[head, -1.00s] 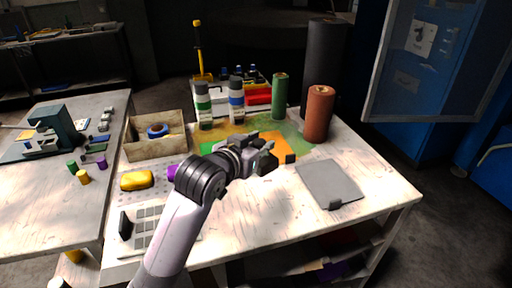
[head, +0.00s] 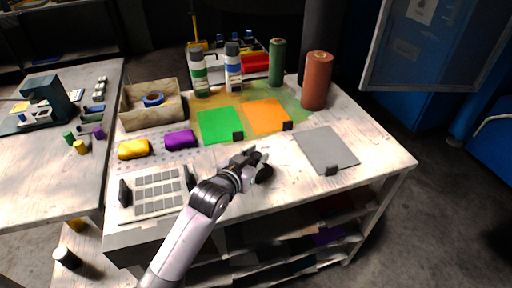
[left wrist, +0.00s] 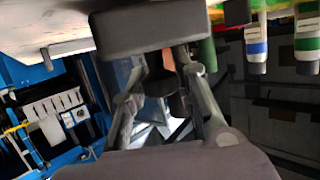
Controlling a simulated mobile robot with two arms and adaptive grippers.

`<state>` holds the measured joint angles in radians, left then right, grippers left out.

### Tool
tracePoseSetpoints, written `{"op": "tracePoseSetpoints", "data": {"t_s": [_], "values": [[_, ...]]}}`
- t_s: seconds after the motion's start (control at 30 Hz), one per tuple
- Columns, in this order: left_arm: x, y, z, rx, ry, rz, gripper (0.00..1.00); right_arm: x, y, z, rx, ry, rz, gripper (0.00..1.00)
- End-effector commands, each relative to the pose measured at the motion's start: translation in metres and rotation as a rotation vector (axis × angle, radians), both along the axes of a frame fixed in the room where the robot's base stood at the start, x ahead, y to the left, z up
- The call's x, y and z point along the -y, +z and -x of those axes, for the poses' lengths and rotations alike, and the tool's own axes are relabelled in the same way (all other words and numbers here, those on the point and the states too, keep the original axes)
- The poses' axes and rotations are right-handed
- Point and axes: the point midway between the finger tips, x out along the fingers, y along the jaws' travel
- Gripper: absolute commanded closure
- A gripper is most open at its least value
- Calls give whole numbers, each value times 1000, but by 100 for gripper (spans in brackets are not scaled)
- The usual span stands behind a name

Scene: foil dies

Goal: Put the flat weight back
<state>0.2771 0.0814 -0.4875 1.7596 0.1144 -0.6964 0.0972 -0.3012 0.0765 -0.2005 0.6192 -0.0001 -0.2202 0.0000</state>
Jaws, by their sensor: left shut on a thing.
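My left gripper (head: 257,162) is over the bare front middle of the worktable. It is shut on a flat dark grey block, which fills the top middle of the left wrist view (left wrist: 150,28) across the fingertips. In the head view that block is mostly hidden by the gripper. Small black blocks sit at the edges of the green sheet (head: 215,122), the orange sheet (head: 264,114) and the grey sheet (head: 322,146). A die plate with grey squares (head: 158,190) lies at the front left, with black upright pieces at both sides. My right gripper is not in view.
Behind stand white bottles (head: 199,75), a green roll (head: 277,62) and a red-brown roll (head: 316,82). A cardboard box (head: 152,104), a yellow block (head: 133,149) and a purple block (head: 180,138) are at left. The front right of the worktable (head: 300,184) is clear.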

Motion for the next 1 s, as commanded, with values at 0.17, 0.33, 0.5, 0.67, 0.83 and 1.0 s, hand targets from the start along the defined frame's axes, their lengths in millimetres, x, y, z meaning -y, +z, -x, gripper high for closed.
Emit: {"op": "tracePoseSetpoints", "data": {"t_s": [0.17,0.33,0.5,0.67,0.83,1.0], "values": [[0,-6,-1,14,-1,5,100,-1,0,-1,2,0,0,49],[0,-6,-1,15,-1,6,100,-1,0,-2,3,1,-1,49],[0,-8,-1,14,0,6,100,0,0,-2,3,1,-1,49],[0,-15,0,2,0,0,68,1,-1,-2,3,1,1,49],[0,-15,0,2,0,0,57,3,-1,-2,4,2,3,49],[0,-15,0,2,1,0,54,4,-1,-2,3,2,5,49]]}}
